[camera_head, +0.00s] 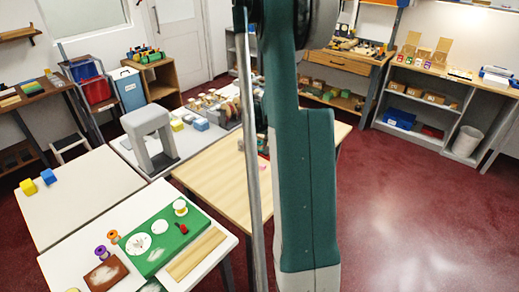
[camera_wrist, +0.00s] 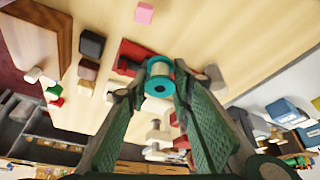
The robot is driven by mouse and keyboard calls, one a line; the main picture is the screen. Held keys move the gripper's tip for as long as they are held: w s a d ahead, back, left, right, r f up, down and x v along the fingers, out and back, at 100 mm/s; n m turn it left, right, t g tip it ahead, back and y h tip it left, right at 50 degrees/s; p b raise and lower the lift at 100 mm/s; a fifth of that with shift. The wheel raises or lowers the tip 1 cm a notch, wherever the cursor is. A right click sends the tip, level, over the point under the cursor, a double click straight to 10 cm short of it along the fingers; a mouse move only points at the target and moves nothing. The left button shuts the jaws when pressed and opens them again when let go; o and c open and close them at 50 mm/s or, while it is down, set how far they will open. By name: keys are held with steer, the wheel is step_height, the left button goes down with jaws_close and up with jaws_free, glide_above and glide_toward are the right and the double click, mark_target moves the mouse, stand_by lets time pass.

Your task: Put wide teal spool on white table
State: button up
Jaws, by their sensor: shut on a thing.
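The wide teal spool (camera_wrist: 159,84) is between the fingertips of my gripper (camera_wrist: 160,90) in the wrist view. In the head view my arm hides the gripper and the spool. A white table (camera_head: 218,226) stands at the front left of the head view, and a second pale table (camera_head: 75,208) stands behind it.
The front white table carries a green board (camera_head: 150,256), small spools, a brown board (camera_head: 106,274) and a wooden strip (camera_head: 196,254). Yellow and blue blocks (camera_head: 48,176) sit on the pale table, otherwise mostly bare. A grey arch (camera_head: 149,128) stands farther back.

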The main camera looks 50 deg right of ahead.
steer(key=shift+r, duration=0.65)
stand_by(0.5)
steer(key=w+a+n+y, duration=0.1)
steer(key=w+a+n, duration=0.2)
steer(key=a, duration=1.1)
steer(key=w+a+f+n+t, duration=0.1)
steer(key=w+a+n, duration=0.2)
steer(key=w+a, duration=0.5)
steer(key=w+a+f+n+t+y, duration=0.1)
steer(key=w+a+n, duration=0.2)
steer(key=a, duration=1.7)
steer(key=shift+w+f+y, duration=0.15)
steer(key=shift+w, duration=0.7)
steer(key=shift+w+f+y, duration=0.1)
steer(key=shift+w+y, duration=0.05)
steer(key=shift+w, duration=0.65)
steer(key=a+n, duration=0.1)
steer(key=a, duration=0.5)
steer(key=a+n+y, duration=0.1)
steer(key=a, duration=0.5)
steer(key=a+f+n, duration=0.1)
steer(key=a, duration=0.5)
steer(key=shift+s+n, duration=0.1)
steer(key=shift+n, duration=0.2)
steer(key=shift+d, duration=0.15)
